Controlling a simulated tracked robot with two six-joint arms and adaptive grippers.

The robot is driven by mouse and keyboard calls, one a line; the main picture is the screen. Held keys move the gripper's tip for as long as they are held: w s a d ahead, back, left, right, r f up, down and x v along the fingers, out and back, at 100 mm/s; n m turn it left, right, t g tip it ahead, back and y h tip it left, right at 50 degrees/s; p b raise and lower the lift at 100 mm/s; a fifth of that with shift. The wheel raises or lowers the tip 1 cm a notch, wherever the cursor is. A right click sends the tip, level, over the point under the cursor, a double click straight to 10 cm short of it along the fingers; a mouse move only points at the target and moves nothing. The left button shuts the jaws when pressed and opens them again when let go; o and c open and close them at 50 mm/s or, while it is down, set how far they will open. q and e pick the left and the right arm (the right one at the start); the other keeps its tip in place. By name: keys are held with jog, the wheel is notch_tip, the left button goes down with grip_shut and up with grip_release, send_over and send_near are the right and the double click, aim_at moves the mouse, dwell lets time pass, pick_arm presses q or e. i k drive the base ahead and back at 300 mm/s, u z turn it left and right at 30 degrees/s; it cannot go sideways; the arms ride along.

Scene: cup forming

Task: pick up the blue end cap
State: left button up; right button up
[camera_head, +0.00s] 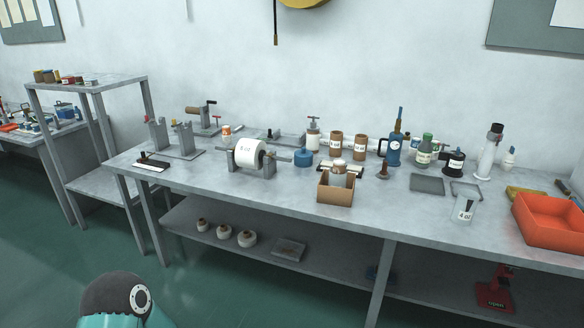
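A short blue cylinder, which looks like the blue end cap (303,159), stands on the grey workbench (225,190). It is just right of a white roll (247,153) held on a metal stand, close to the end of the stand's rod. I cannot tell whether it touches the rod. Neither gripper shows in the head view. Only a dark and teal rounded part of my own arm shows at the bottom left, well away from the bench.
A cardboard box (335,194) holding a jar stands at the bench's front edge. Several bottles line the back, with a tall blue one (395,145). An orange bin (552,220) is at the right. Bare bench lies left of the box.

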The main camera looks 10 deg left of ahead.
aim_at(303, 158)
jog(key=u, duration=0.25)
jog(key=k, duration=0.25)
jog(key=u, duration=0.45)
jog(key=i, duration=1)
jog(key=u, duration=0.05)
